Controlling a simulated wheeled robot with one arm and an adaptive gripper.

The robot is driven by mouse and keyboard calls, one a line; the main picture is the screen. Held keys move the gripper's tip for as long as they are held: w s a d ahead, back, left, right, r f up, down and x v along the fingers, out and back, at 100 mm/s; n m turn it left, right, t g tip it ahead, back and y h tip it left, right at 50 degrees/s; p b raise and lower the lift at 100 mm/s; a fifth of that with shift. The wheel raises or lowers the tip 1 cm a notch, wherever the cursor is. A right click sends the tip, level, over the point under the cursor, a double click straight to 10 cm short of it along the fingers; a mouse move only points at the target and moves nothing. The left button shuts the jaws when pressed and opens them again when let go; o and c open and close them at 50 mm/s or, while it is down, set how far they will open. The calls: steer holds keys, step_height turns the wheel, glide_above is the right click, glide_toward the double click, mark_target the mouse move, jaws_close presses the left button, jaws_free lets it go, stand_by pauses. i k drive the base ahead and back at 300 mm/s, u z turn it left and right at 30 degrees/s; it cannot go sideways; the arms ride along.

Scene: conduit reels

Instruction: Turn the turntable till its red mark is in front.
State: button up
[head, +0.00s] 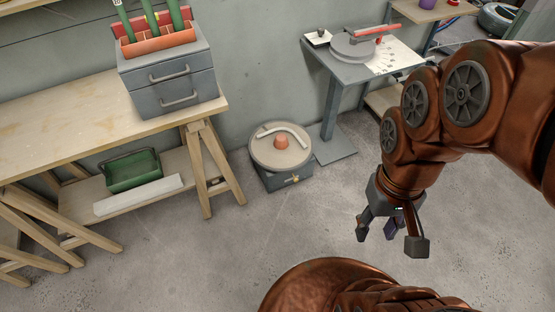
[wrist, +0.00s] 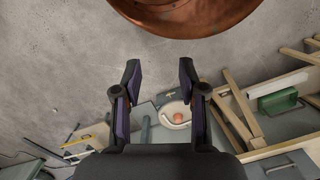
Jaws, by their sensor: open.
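The turntable (head: 265,158) stands on the floor against the wall, a beige round plate on a grey base. An orange-red hub sits at its middle, and a white curved piece lies on its far side. A small yellowish fitting shows on the base's front right. I cannot make out a red mark on the rim. The turntable also shows small in the wrist view (wrist: 177,120), beyond and between the fingers. My gripper (head: 390,236) is open and empty, in the air to the right of the turntable and well apart from it; its fingers show in the wrist view (wrist: 160,85).
A wooden workbench (head: 90,130) with a grey drawer box (head: 168,80) stands left; its trestle leg is close to the turntable. A green toolbox (head: 132,172) sits on its lower shelf. A grey pedestal stand (head: 335,100) is just right of the turntable. Floor in front is clear.

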mark_target(279, 151)
steer(key=u, duration=0.25)
steer(key=i, duration=0.65)
steer(key=u, duration=0.7)
steer(key=k, duration=0.5)
steer(key=z, duration=0.8)
steer(key=i, duration=0.45)
steer(key=u, duration=0.1)
